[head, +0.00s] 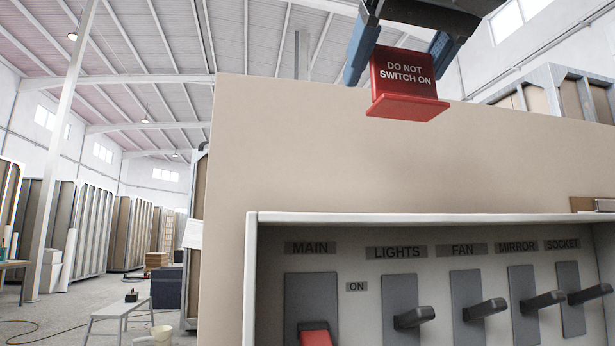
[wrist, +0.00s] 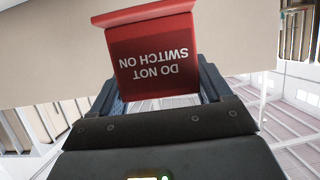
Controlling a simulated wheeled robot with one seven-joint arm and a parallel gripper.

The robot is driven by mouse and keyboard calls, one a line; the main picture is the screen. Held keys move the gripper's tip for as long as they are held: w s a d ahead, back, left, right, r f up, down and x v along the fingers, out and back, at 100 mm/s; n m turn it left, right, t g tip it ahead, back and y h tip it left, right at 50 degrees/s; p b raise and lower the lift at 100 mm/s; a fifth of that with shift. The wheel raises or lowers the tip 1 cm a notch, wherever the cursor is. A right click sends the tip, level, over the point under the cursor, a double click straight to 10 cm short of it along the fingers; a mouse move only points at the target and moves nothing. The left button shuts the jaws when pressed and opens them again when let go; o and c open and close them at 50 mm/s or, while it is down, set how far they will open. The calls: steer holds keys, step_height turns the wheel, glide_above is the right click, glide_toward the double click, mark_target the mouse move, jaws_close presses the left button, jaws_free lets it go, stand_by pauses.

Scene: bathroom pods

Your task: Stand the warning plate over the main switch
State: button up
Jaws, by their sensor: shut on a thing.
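The red warning plate (head: 403,80) reads "DO NOT SWITCH ON" and has a red foot jutting out at its lower edge. My gripper (head: 400,62) is shut on it, one finger at each side, and holds it upright above the switch box, in front of the beige panel. In the wrist view the plate (wrist: 155,58) shows upside down between the fingers. The main switch (head: 314,333), with a red lever, is at the lower left of the box under the label "MAIN". Its lower part is cut off by the frame edge. The plate is well above and right of it.
The beige panel (head: 290,150) above the box is bare. A bench (head: 120,306) and a bucket stand far left.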

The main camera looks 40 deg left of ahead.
steer(key=shift+s+a+f+p, duration=0.15)
steer(key=shift+s+a+f, duration=0.6)
steer(key=shift+a+f, duration=0.75)
steer(key=shift+s+a+f+p, duration=0.15)
steer(key=shift+s+a+f, duration=0.55)
steer(key=shift+a+f, duration=0.7)
steer(key=shift+s+a+f+p, duration=0.15)
steer(key=shift+s+a+f, duration=0.8)
steer(key=shift+f, duration=0.9)
steer(key=shift+w+a+f, duration=0.1)
steer(key=shift+w+a, duration=0.05)
steer(key=shift+w, duration=0.05)
steer(key=o, duration=1)
steer(key=b+v, duration=0.1)
steer(key=v, duration=1.1)
